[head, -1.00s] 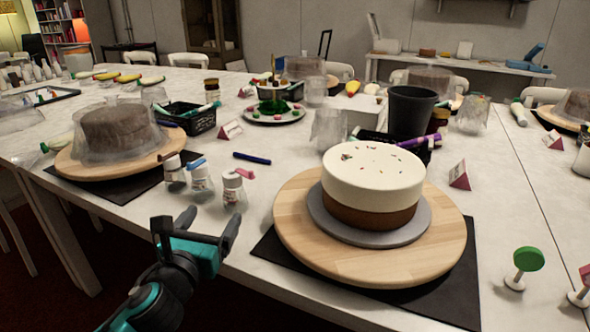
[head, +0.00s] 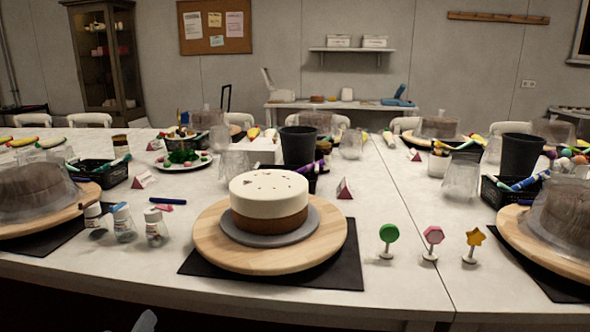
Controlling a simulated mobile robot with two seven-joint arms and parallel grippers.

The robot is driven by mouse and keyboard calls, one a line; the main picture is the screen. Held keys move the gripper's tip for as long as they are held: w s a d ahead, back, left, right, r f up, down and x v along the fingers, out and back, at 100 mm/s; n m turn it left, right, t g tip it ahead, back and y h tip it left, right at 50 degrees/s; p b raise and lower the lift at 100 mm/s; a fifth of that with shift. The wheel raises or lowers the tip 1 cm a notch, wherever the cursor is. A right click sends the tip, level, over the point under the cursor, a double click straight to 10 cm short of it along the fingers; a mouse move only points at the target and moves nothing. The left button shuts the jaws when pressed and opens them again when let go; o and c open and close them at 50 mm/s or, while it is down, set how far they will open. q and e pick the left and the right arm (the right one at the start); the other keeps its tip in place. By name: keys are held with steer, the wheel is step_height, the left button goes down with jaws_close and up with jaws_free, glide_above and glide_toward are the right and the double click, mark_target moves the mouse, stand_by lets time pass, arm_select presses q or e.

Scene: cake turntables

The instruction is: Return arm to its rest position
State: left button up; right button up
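The disc rests on a round wooden turntable (head: 215,240) over a black mat (head: 345,258). Nothing of mine touches the cake or the turntable.
Sprinkle jars (head: 123,223) stand left of the turntable. Green, pink and yellow-star stamps (head: 433,238) stand to its right. Covered cakes (head: 30,193) sit on turntables at both sides. A dark cup (head: 298,146) stands behind the cake. The table's front strip (head: 130,278) is clear.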

arm_select(q)
steer(key=s+d+f+n+g+h, duration=0.3)
steer(key=s+d+f+n, duration=0.35)
steer(key=n, duration=0.65)
steer(key=s+d+f+n+g+h, duration=0.2)
steer(key=s+d+f+n+h, duration=0.1)
steer(key=d+f+n, duration=0.75)
steer(key=s+a+r+n+p, duration=0.1)
steer(key=a+r+p, duration=0.1)
steer(key=r+p, duration=0.5)
steer(key=s+a+r+n+y+p, duration=0.1)
steer(key=a+r+p, duration=0.1)
steer(key=r+p, duration=0.4)
steer(key=p, duration=0.3)
steer(key=shift+a+r+n+p, duration=0.35)
steer(key=shift+r, duration=0.05)
arm_select(e)
steer(key=d+r+h, duration=0.1)
steer(key=d+r, duration=0.2)
steer(key=r, duration=0.9)
steer(key=shift+r, duration=0.35)
steer(key=shift+w, duration=0.1)
steer(key=shift+f, duration=0.1)
